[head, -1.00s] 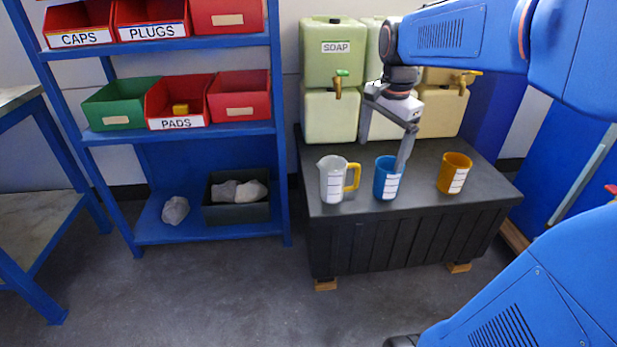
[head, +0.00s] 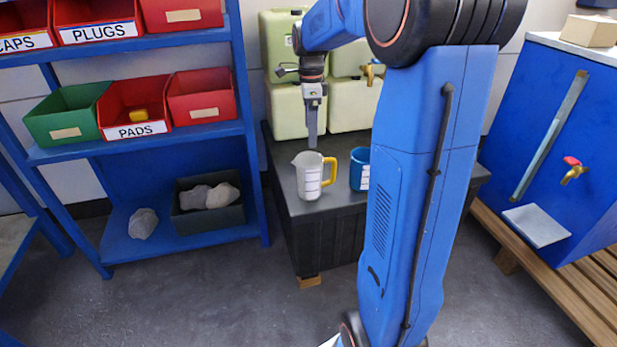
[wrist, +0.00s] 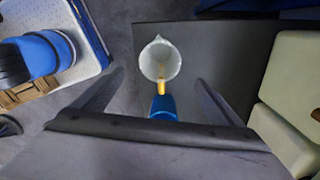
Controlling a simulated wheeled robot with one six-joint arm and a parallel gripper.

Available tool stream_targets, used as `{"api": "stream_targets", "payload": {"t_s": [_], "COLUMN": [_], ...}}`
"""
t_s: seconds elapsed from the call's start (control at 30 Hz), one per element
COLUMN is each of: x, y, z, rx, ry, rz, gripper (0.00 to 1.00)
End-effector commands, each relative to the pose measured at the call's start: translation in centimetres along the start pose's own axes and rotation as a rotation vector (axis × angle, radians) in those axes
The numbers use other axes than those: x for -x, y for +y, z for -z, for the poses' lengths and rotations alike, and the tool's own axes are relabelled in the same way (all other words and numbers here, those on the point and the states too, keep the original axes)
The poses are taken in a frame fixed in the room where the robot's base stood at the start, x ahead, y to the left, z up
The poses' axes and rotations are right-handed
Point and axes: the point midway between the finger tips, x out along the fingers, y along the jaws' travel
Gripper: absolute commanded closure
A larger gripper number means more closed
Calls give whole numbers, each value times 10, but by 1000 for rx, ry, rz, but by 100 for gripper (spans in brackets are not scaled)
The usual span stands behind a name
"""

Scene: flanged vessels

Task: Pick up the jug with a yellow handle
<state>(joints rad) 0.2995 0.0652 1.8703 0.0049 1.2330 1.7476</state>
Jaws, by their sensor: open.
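The jug with a yellow handle (head: 309,175) is grey-white with a label. It stands upright on the dark bench top (head: 285,165), its handle pointing right in the head view. In the wrist view the jug (wrist: 160,60) lies beyond and between the fingertips, with its handle pointing towards my gripper. My gripper (wrist: 150,82) is open and empty, above the bench. In the head view its fingers (head: 312,125) show edge-on just behind and above the jug, apart from it as far as I can tell. A blue mug (head: 360,170) stands right of the jug, partly hidden by my arm.
Pale green containers (head: 283,110) stand behind the jug at the bench's back. A blue shelf (head: 190,138) with red and green bins is at the left. A blue cabinet with a tap (head: 574,172) stands at the right. Floor in front is clear.

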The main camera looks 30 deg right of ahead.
Motion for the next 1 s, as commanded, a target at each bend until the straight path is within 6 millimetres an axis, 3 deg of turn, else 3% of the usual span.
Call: {"api": "stream_targets", "payload": {"t_s": [0.3, 0.67, 1.0], "x": [-55, -82, -122], "y": [0, 0, 0], "z": [0, -1, -2], "rx": [1, 2, 1], "ry": [0, 0, 0], "rz": [-1, 0, 0], "gripper": [10, 10, 10]}}
